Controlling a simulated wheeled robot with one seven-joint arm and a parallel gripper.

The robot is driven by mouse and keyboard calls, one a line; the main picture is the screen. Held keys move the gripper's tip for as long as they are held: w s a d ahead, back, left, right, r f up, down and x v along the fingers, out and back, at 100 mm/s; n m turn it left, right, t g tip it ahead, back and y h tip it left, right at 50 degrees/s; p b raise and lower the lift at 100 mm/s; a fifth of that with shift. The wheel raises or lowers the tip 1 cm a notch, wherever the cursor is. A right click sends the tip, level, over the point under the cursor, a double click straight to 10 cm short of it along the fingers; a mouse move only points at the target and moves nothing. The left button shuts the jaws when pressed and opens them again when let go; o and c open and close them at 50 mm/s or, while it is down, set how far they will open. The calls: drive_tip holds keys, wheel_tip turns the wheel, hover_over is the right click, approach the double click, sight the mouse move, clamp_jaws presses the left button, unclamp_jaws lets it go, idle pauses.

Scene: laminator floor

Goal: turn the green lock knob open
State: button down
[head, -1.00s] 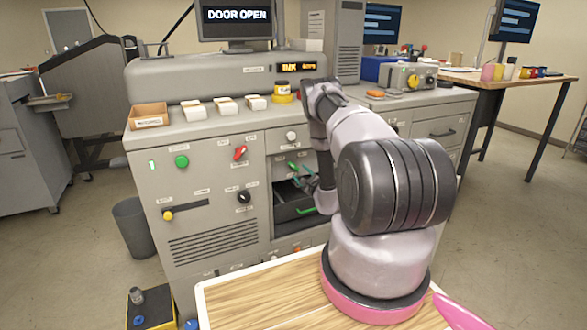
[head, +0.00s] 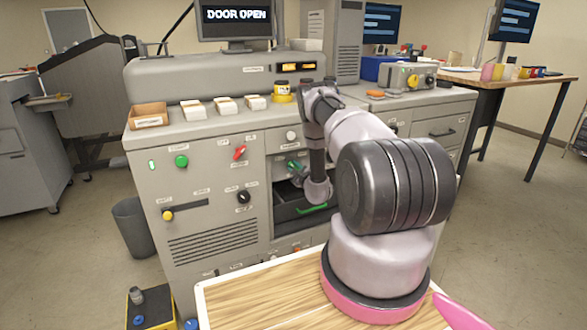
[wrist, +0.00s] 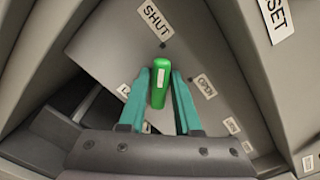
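The green lock knob (wrist: 159,85) is a long bar on a grey panel in the wrist view, with a pale mark on it. Its upper end points roughly towards the SHUT label (wrist: 156,17); the OPEN label (wrist: 206,86) is to its right. My gripper (wrist: 161,75) has teal fingers on either side of the knob, with what look like narrow gaps, so it seems open around it. In the head view my gripper (head: 298,170) is at the panel above the open bay, and the knob is hard to separate from the fingers.
The bay below holds a dark drawer (head: 290,203) with a green handle (head: 311,209). The machine front (head: 215,220) carries a green button (head: 181,161), a red knob (head: 239,153) and a black knob (head: 243,197).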

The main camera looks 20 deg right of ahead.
idle(0.3)
drive_tip(key=m, duration=0.4)
drive_tip(key=shift+d+m, duration=0.2)
drive_tip(key=shift+m, duration=0.2)
drive_tip(key=m, duration=0.4)
drive_tip(key=shift+d+r+m, duration=0.1)
drive_tip(key=shift+d+m, duration=0.05)
drive_tip(key=shift+m, duration=0.15)
drive_tip(key=m, duration=0.4)
drive_tip(key=shift+d, duration=0.1)
drive_tip(key=m, duration=0.4)
drive_tip(key=shift+f, duration=0.2)
drive_tip(key=shift+m, duration=0.4)
drive_tip(key=c, duration=0.6)
unclamp_jaws()
drive_tip(key=shift+d, duration=0.1)
